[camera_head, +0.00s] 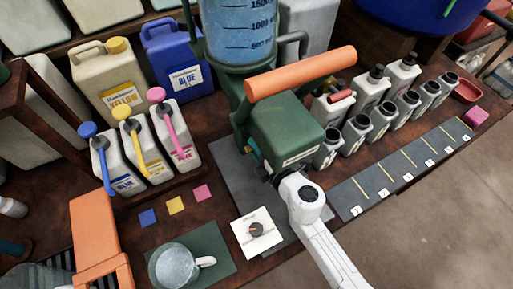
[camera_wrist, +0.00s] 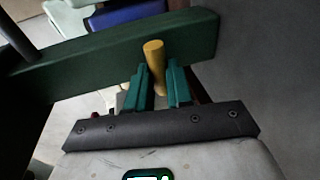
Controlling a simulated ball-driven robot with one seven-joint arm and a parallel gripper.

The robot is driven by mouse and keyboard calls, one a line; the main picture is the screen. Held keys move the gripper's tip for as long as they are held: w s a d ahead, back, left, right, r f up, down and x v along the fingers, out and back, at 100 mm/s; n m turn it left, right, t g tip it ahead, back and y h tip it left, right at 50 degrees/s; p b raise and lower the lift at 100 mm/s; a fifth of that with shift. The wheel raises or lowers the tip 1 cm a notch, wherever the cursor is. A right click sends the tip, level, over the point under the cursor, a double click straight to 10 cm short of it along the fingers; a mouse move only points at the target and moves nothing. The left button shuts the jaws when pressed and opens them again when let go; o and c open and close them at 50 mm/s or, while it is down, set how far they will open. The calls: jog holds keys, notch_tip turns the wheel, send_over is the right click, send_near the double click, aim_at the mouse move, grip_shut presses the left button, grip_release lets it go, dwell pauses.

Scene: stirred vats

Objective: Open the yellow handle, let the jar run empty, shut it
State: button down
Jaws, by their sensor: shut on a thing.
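The yellow handle (camera_wrist: 153,62) stands upright against a dark green bar in the wrist view. My gripper (camera_wrist: 160,88) is shut on it, with one teal finger on each side. The clear jar (camera_head: 238,28), with blue contents and volume marks, sits on a green stand at the top of the head view. Its upper end is cut off, so the level cannot be told. In the head view, a green housing hides the handle and most of my gripper. I cannot tell how far the handle is turned.
A metal jug (camera_head: 177,266) stands on a green mat (camera_head: 222,250). A white dial card (camera_head: 256,232) lies beside it. Jugs with blue, yellow and pink pumps (camera_head: 128,112) stand left. Several small bottles (camera_head: 383,113) line the right, behind a numbered dark strip (camera_head: 400,170).

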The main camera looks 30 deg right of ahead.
jog(key=shift+f, duration=0.15)
dwell(0.3)
jog(key=c, duration=1)
grip_release()
jog(key=shift+c, duration=0.2)
jog(key=shift+s, duration=0.1)
jog(key=v, duration=1)
jog(key=shift+s+b, duration=0.3)
jog(key=shift+s, duration=0.05)
jog(key=shift+d, duration=0.1)
